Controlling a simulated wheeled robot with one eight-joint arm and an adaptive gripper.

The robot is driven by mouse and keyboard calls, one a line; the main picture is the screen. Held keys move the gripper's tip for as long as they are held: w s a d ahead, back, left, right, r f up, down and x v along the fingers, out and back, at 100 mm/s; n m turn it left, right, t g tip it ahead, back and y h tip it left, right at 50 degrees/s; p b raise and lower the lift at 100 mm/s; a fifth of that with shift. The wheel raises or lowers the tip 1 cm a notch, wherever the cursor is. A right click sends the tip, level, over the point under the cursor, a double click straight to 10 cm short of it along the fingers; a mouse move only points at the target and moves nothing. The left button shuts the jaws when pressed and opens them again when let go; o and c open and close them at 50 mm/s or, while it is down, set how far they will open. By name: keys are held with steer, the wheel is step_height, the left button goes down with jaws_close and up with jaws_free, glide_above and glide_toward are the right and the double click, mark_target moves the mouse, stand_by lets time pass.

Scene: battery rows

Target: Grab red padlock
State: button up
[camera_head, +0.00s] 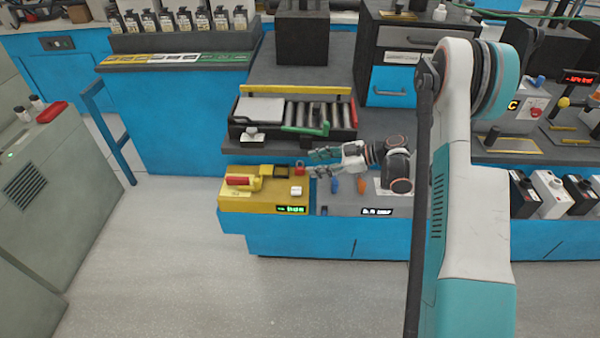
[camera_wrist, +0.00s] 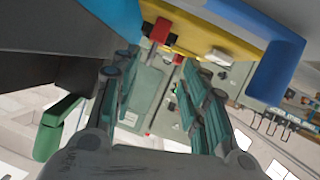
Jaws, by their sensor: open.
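A small red padlock (camera_head: 300,168) is at the back right corner of the yellow control box on the blue bench. In the wrist view it shows as a red block (camera_wrist: 160,30) at the top, against the yellow edge. My gripper (camera_head: 316,163) is just to the right of the padlock, with its fingers pointing left towards it. In the wrist view my gripper (camera_wrist: 157,64) has its fingers spread apart, with nothing between them. The padlock is beyond the fingertips there, roughly in line with the gap. I cannot tell whether a finger touches it.
The yellow box (camera_head: 262,201) carries a red handle (camera_head: 238,181) and a white button (camera_head: 296,190). Blue (camera_head: 334,184) and orange (camera_head: 361,186) parts stand below my gripper. A roller conveyor (camera_head: 308,113) with a green handle lies behind. The floor in front is clear.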

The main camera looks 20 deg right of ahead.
mark_target(301, 169)
steer(key=shift+w+r+b+x, duration=0.15)
steer(key=shift+b+x, duration=0.5)
steer(key=shift+x, duration=0.85)
steer(key=shift+w+r+b+x, duration=0.15)
steer(key=shift+b+x, duration=0.45)
steer(key=shift+x, duration=0.9)
steer(key=shift+d, duration=0.1)
steer(key=shift+c, duration=0.3)
jaws_close()
